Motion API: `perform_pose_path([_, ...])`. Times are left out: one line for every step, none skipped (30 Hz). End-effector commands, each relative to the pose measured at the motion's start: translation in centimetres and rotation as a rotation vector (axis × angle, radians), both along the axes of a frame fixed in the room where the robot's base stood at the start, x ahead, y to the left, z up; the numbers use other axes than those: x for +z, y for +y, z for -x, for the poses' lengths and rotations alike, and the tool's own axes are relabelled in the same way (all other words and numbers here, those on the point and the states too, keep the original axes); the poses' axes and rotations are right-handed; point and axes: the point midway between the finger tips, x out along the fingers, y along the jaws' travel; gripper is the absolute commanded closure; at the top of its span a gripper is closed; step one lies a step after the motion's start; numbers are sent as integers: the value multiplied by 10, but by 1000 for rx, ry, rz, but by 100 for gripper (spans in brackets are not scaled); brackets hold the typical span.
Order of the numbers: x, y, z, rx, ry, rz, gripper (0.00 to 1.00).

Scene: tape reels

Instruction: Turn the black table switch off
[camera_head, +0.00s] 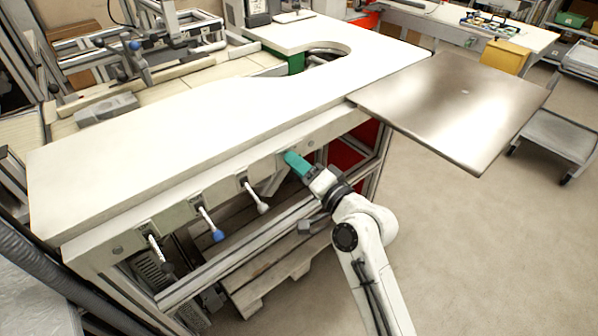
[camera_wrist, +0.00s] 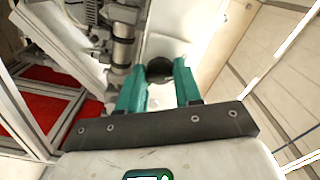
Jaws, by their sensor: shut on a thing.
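The black table switch shows as a dark round knob (camera_wrist: 160,68) between the teal fingertips in the wrist view. My gripper (camera_wrist: 159,75) is shut on this knob, with one finger on each side of it. In the head view my gripper (camera_head: 291,158) is at the front panel under the white tabletop (camera_head: 190,130), at the right end of the row of switches. There its teal fingers hide the black knob. How the switch's lever is tilted cannot be told.
Left of my gripper, a white-tipped lever (camera_head: 262,206), a blue-tipped lever (camera_head: 217,235) and another lever (camera_head: 154,246) stick out from the panel. A metal plate (camera_head: 455,105) extends at the right. Red panels and a pallet (camera_head: 270,280) are below. Open floor lies right.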

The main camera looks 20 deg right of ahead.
Motion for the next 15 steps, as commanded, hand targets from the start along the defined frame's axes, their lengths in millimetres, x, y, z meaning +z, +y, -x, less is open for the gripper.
perform_pose_path([-4,0,0,1,-6,27,97])
perform_pose_path([-4,0,0,0,-11,45,97])
perform_pose_path([-4,0,0,1,-17,65,97])
perform_pose_path([-4,0,0,1,-21,78,97])
perform_pose_path([-4,0,0,1,-26,92,97])
perform_pose_path([-4,0,0,2,-29,105,97])
perform_pose_path([-4,0,0,2,-32,116,97])
perform_pose_path([-4,0,0,2,-35,125,97])
perform_pose_path([-4,0,0,2,-38,136,97])
perform_pose_path([-4,0,1,2,-41,142,97])
perform_pose_path([-4,0,0,2,-42,148,97])
perform_pose_path([-4,0,0,1,-45,156,97])
perform_pose_path([-4,0,0,0,-46,160,97])
perform_pose_path([-3,0,0,1,-47,164,97])
perform_pose_path([-3,0,1,1,-48,167,97])
